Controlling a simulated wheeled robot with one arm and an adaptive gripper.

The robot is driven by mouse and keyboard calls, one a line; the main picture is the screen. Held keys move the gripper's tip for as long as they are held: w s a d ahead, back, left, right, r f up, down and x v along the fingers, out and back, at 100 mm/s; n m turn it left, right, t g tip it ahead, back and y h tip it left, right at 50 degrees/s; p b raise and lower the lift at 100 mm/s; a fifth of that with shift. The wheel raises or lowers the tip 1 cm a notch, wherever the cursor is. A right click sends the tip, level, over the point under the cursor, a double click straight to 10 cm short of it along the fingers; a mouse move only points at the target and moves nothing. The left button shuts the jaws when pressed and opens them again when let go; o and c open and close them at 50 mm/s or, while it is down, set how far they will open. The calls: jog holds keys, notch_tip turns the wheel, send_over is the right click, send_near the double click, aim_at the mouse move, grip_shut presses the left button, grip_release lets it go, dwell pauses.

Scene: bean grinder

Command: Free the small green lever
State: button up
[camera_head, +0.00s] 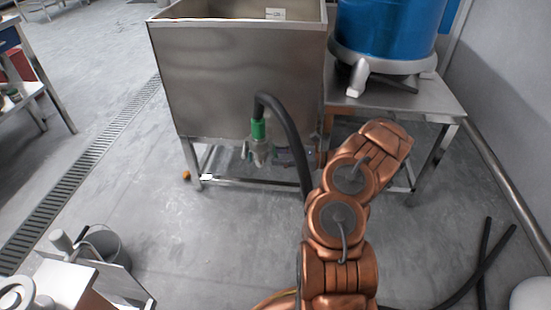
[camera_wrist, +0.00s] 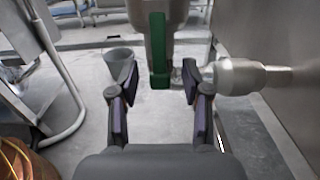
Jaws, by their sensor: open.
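The small green lever (camera_wrist: 158,50) hangs upright along a steel valve body (camera_wrist: 176,25) in the wrist view. My gripper (camera_wrist: 159,82) is open, with one dark finger on each side of the lever's lower end. Both fingers look apart from it; how far the lever is in depth I cannot tell.
A steel pipe fitting (camera_wrist: 245,76) juts from the tank wall close right of my right finger. A black hose (camera_head: 288,130) arches down from the valve. A blue drum (camera_head: 388,30) stands on a steel table at right. A grey bucket (camera_wrist: 119,61) stands on open floor.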

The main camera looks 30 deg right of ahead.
jog(key=shift+w+a, duration=0.45)
jog(key=shift+a, duration=0.1)
jog(key=shift+c, duration=0.3)
grip_shut()
